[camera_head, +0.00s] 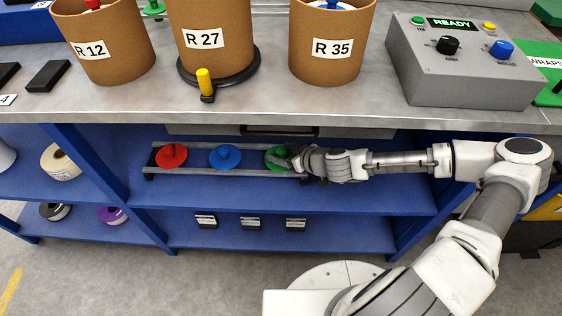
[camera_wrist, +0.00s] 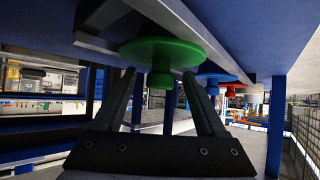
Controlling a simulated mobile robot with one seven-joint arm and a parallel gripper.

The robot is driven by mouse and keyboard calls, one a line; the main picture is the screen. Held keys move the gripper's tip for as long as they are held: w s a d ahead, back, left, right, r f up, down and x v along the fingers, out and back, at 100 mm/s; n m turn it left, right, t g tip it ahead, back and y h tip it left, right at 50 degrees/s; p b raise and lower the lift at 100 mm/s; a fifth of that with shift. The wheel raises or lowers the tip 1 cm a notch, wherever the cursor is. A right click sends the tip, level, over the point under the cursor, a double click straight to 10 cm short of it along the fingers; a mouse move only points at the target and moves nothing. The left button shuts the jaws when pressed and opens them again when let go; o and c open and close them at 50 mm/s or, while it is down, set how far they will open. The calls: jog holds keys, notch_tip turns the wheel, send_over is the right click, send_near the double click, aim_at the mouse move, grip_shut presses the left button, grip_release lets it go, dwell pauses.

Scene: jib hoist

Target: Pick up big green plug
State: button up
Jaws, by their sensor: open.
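A green plug (camera_head: 275,157), a round disc with a knob, sits at the right end of a rail rack on the upper blue shelf under the bench. My gripper (camera_head: 291,162) reaches in from the right and partly covers it. In the wrist view, which looks upside down, the green plug (camera_wrist: 161,52) has its wide disc against the rails and its knob toward my fingers. My gripper (camera_wrist: 160,78) is open, with one finger on each side of the knob. A gap shows beside each finger; whether the fingers overlap the knob in depth I cannot tell.
A blue plug (camera_head: 225,157) and a red plug (camera_head: 171,156) sit left on the same rack (camera_head: 205,172). The bench top edge (camera_head: 200,117) overhangs the shelf (camera_head: 380,200). Brown cylinders, including R 35 (camera_head: 330,70), and a grey control box (camera_head: 465,75) stand on top.

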jog(key=shift+w+a+f, duration=0.2)
jog(key=shift+w+a, duration=0.05)
jog(key=shift+c, duration=0.3)
grip_shut()
jog(key=shift+r, duration=0.1)
